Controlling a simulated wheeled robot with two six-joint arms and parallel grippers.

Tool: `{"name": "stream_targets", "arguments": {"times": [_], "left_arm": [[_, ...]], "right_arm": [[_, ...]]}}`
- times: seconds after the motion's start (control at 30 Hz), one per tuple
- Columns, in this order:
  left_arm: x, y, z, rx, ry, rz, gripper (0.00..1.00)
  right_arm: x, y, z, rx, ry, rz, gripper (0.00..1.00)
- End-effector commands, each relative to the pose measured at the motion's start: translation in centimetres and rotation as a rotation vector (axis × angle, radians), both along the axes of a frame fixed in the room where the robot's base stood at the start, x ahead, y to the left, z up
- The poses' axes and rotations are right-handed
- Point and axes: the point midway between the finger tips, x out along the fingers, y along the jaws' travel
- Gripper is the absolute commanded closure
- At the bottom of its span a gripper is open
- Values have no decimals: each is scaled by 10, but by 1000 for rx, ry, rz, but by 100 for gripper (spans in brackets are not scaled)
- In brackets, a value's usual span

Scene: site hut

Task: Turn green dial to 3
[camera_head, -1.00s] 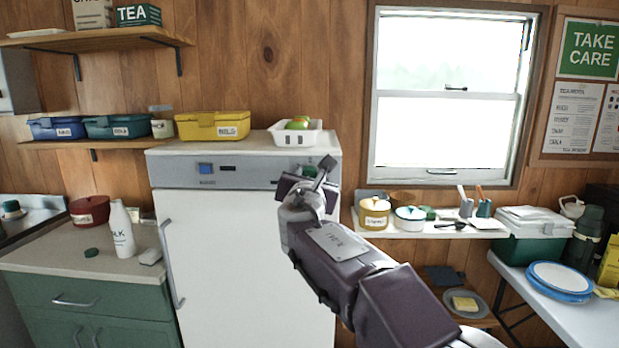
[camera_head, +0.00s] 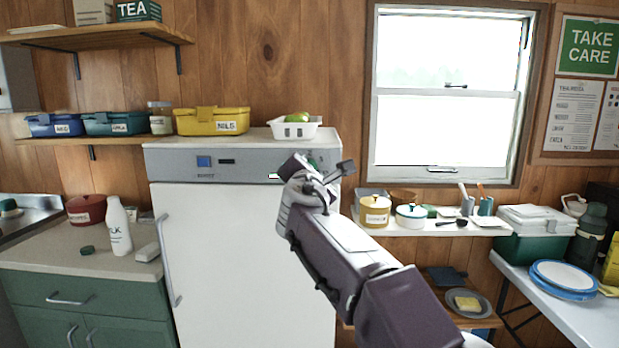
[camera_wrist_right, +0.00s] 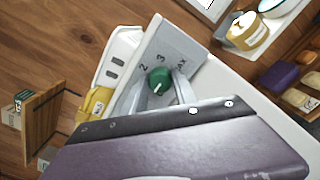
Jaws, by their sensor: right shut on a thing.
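The green dial (camera_wrist_right: 159,79) is on the grey control panel (camera_wrist_right: 185,48) of the white fridge-like cabinet (camera_head: 235,250). In the right wrist view, the digits 2 and 3 and part of "MAX" are printed around it, and a short white mark shows on its face. Which number the mark meets is hard to tell. My right gripper (camera_wrist_right: 163,92) is shut on the dial, one finger on each side. In the head view, the right gripper (camera_head: 318,172) is at the panel's right end and mostly hides the dial (camera_head: 312,163). My left gripper is not in view.
A white basket (camera_head: 294,128) with green items stands on the cabinet top, just above the panel. A yellow box (camera_head: 212,121) is left of it. The cabinet's long handle (camera_head: 168,262) is at its left. A shelf with pots (camera_head: 374,212) is to the right.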

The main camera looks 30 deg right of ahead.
Motion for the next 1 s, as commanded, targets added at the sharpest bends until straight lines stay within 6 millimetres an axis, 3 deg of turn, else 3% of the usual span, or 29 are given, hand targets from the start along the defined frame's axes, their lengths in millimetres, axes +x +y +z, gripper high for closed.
{"name": "stream_targets", "arguments": {"times": [1.0], "left_arm": [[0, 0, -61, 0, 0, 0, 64]], "right_arm": [[0, -1, -7, 823, -502, -1, 100]]}}
